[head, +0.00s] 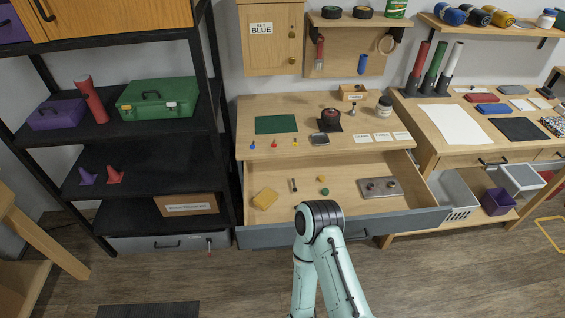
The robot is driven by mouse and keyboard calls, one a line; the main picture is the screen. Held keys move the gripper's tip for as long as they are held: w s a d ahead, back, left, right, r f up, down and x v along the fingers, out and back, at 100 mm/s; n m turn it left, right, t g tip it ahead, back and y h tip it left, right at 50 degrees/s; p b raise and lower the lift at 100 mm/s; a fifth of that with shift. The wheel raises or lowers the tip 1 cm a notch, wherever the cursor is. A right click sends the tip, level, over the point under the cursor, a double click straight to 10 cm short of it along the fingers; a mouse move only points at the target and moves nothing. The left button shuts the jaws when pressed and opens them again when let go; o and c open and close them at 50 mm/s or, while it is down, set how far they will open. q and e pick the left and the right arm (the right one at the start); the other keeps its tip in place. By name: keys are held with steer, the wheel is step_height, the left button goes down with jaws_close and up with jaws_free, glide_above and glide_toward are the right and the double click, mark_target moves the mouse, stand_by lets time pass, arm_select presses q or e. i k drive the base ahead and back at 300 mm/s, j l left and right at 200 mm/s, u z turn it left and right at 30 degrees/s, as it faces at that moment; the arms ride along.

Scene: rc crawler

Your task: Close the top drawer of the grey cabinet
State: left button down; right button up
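The top drawer (225,176) of the cabinet under the wooden worktop is pulled out toward me, showing its light wood inside. Its grey front panel (268,237) faces me, with a dark handle partly visible right of my arm. In the drawer lie a yellow block, a small dark-handled item, two small round pieces and a metal plate with knobs. One pale green arm of mine comes up from the bottom, its dark-banded joint overlapping the drawer front. I cannot tell whether it touches. No gripper fingers show; that arm's gripper is hidden or out of frame.
A black shelf rack (150,137) with cases stands close to the drawer's left. Right of it, a second bench (430,140) has a white basket (455,193) and a purple bin (497,201) below. The worktop (255,104) holds small items. Open floor lies in front.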

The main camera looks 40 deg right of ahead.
mark_target(411, 206)
steer(key=z, duration=2.1)
